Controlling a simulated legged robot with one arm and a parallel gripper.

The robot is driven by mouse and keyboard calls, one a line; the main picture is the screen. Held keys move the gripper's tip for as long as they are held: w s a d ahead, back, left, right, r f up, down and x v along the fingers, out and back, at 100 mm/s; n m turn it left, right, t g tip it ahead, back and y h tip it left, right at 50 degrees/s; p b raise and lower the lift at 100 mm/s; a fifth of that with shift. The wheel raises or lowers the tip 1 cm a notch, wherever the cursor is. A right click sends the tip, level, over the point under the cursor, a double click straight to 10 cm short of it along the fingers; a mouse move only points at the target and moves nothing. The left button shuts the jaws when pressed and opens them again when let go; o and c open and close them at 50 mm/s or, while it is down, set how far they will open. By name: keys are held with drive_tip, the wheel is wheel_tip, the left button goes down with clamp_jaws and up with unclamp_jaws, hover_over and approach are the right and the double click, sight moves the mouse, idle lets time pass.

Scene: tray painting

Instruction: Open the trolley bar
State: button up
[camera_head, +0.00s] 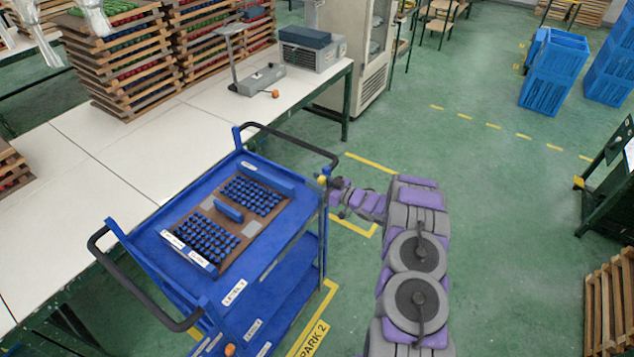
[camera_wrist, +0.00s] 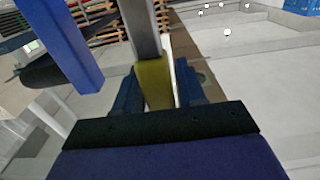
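The blue trolley (camera_head: 150,235) stands beside the white table, with black handles at its far and near ends. In the head view my gripper (camera_head: 329,184) is at the trolley's far right corner, by a small yellow piece (camera_head: 321,180). In the wrist view a grey metal bar ending in a yellow grip (camera_wrist: 154,82) runs between the two blue fingers of my gripper (camera_wrist: 158,88). The left finger is close against or touching the yellow grip. A narrow gap shows beside the right finger, so the fingers look open around it. The grip's lower end is hidden by the gripper body.
A brown board with rows of blue pieces (camera_head: 246,232) lies on the trolley top. The white table (camera_head: 105,170) with stacked wooden crates (camera_head: 115,65) is to the left. Blue crates (camera_head: 553,75) stand at the back right.

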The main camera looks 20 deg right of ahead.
drive_tip(key=shift+o, duration=0.9)
drive_tip(key=p+v, duration=0.1)
drive_tip(key=v, duration=1.6)
drive_tip(key=shift+s+d, duration=0.15)
drive_tip(key=shift+d, duration=0.05)
drive_tip(key=shift+c, duration=0.2)
